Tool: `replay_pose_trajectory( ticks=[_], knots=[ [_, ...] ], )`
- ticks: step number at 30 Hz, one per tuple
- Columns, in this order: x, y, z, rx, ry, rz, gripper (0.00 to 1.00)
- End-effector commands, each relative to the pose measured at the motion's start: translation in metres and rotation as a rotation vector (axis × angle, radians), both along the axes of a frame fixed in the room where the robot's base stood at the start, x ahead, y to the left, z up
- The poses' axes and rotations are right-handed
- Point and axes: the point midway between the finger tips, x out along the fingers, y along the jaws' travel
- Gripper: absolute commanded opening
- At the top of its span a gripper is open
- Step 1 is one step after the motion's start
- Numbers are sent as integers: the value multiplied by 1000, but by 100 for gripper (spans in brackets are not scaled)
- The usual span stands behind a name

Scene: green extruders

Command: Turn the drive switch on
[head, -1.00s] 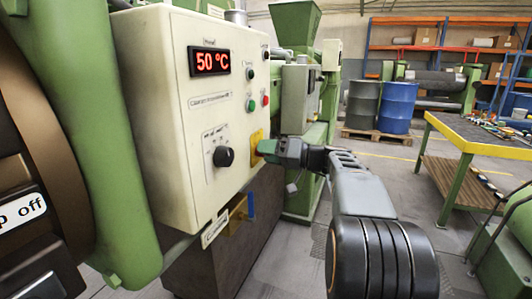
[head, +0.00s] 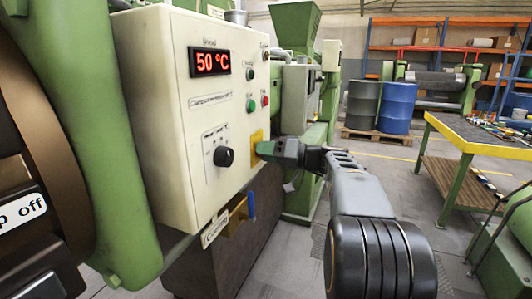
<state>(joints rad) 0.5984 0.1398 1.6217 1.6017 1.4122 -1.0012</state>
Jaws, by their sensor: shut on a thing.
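The cream control panel (head: 200,165) stands on the left, with a red display reading 50 °C. A yellow switch plate (head: 257,137) is at its lower right edge. My gripper (head: 264,149) reaches in from the right and is shut at this plate, on the switch there. The fingertips and the arm hide the switch knob, so its position cannot be seen. No label naming the drive switch can be read.
Below sits a blue handle (head: 251,204) on a yellow mount. A green column (head: 100,140) stands close at the left. Open floor lies right of the machine.

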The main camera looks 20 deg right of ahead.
Motion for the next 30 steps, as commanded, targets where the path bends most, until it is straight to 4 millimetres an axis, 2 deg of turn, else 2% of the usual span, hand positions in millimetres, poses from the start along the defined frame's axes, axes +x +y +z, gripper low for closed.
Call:
replay_pose_trajectory(
  ticks=[11,30],
  knots=[
    [0,0,0,96,87,0,13],
    [0,0,0,534,492,0,13]
  ],
)
